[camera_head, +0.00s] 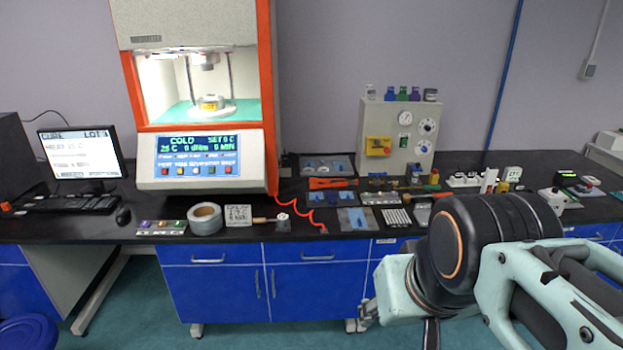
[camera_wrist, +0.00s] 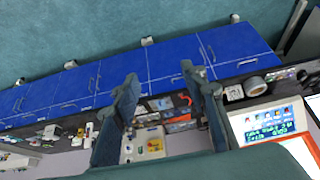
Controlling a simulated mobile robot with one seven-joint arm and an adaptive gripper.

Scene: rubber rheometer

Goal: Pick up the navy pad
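I cannot single out the navy pad with certainty. Small dark blue flat pieces (camera_head: 317,198) lie on the bench in the middle of the head view, and a blue flat piece (camera_head: 357,218) lies on a grey sheet nearer the front edge. In the wrist view my gripper (camera_wrist: 160,75) is open, its two dark fingers spread wide with nothing between the tips. In the head view my arm covers part of the bench at right, and the gripper's fingers are mostly hidden.
The rheometer (camera_head: 200,160) stands at left on the black bench (camera_head: 290,240), with a monitor (camera_head: 82,153) beside it. A tape roll (camera_head: 205,218) lies before it. A gauge cabinet (camera_head: 395,135) with small bottles on top stands behind. Red coiled cord and small tools crowd the middle.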

